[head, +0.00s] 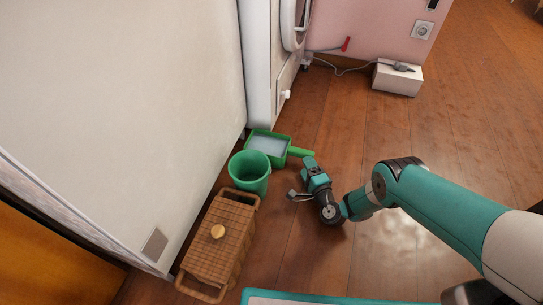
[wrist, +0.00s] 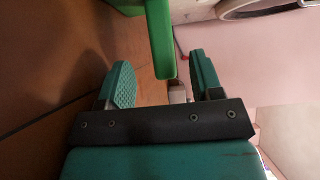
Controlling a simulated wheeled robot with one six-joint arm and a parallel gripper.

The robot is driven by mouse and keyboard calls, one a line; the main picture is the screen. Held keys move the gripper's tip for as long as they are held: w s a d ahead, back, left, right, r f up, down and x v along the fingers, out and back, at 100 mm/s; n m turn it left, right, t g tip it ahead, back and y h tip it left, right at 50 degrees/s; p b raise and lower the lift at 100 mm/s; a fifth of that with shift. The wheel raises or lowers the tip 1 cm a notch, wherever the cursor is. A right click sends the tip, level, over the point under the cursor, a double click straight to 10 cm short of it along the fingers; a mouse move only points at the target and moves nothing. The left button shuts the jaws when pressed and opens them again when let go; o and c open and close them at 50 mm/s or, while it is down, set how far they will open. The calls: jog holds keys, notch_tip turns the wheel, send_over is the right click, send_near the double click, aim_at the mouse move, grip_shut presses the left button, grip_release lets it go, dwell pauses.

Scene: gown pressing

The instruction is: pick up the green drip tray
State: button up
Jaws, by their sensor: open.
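The green drip tray (head: 281,159) lies on the wooden floor against the white machine's foot in the head view. It holds a pale, bluish-white surface that looks like liquid. Its green handle sticks out to the right, toward my gripper (head: 308,162). In the wrist view the handle (wrist: 160,40) comes down from the top and appears between the two teal fingers of my gripper (wrist: 160,68). The gripper is open, with gaps visible on both sides of the handle. Part of the tray's near side is hidden behind the green bucket.
The green bucket (head: 250,174) stands just in front of the tray. A wicker basket (head: 206,252) with a round knob is nearer, along the white panel (head: 120,90). A white box (head: 398,80) sits by the pink wall.

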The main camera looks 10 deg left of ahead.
aim_at(301, 156)
jog(key=b+x, duration=0.1)
jog(key=b, duration=0.1)
jog(key=b+x, duration=0.3)
jog(key=shift+w+a+f+b, duration=0.1)
jog(key=shift+a+f+b, duration=0.05)
jog(key=shift+f+b, duration=0.2)
jog(key=shift+w+a+r+b, duration=0.25)
jog(key=shift+w+b, duration=0.25)
jog(key=shift+b, duration=0.25)
jog(key=shift+w+r, duration=0.1)
jog(key=shift+w, duration=0.05)
grip_shut()
jog(key=shift+r, duration=0.1)
